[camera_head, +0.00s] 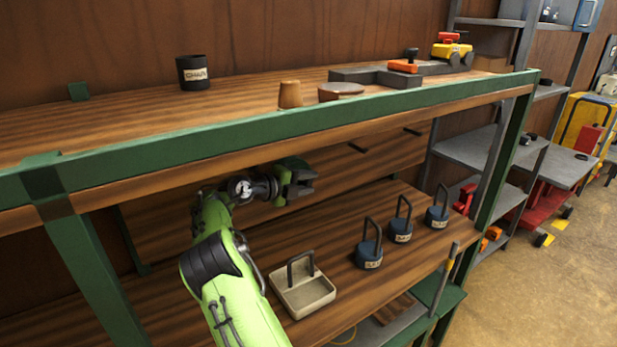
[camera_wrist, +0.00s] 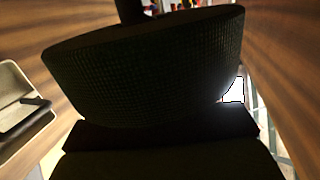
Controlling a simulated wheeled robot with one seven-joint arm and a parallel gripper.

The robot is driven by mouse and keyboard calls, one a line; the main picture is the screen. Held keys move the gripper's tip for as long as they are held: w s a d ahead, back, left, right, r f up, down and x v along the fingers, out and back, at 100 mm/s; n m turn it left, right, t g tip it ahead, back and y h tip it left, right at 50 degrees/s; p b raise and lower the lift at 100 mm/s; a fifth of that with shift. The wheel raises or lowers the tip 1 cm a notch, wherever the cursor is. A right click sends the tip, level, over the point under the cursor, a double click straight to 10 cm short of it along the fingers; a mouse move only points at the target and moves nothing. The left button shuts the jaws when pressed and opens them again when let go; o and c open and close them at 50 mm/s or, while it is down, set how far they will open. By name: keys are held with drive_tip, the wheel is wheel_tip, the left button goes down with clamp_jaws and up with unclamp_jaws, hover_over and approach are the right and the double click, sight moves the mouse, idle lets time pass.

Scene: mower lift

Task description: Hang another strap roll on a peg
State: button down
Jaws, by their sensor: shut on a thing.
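My gripper (camera_head: 301,184) is over the lower wooden shelf, near the back board. It is shut on a dark strap roll (camera_wrist: 150,65) with a woven texture, which fills the middle of the wrist view. A dark upright part rises from the top of the roll. In the head view I cannot separate the roll from the dark fingers. Two dark pegs, a nearer one (camera_head: 357,147) and a farther one (camera_head: 412,131), stick out of the back board to the right of my gripper. Both look bare. Three blue labelled pieces (camera_head: 369,254), (camera_head: 401,232), (camera_head: 437,217) with dark loops stand in a row on the shelf.
A beige tray with a dark handle (camera_head: 305,297) stands on the lower shelf, nearer the front. The green upper beam (camera_head: 280,121) runs above my arm. A black cup (camera_head: 192,72) and tools stand on the top. A green post (camera_head: 506,140) bounds the right end.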

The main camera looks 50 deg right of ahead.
drive_tip(key=shift+w+d+r+p, duration=0.15)
drive_tip(key=shift+w+p, duration=0.35)
drive_tip(key=shift+p, duration=0.7)
drive_tip(key=shift+w+d+r+p, duration=0.15)
drive_tip(key=shift+w+p, duration=0.4)
drive_tip(key=shift+p, duration=0.7)
drive_tip(key=shift+w+d+p, duration=0.25)
drive_tip(key=shift+w+p, duration=0.25)
drive_tip(key=shift+p, duration=0.7)
drive_tip(key=shift+w+d+f+p, duration=0.15)
drive_tip(key=shift+w+p, duration=0.25)
drive_tip(key=shift+p, duration=0.45)
drive_tip(key=shift+w+f, duration=0.1)
drive_tip(key=shift+f, duration=0.9)
drive_tip(key=c, duration=0.7)
unclamp_jaws()
drive_tip(key=shift+a, duration=0.2)
drive_tip(key=shift+o, duration=0.3)
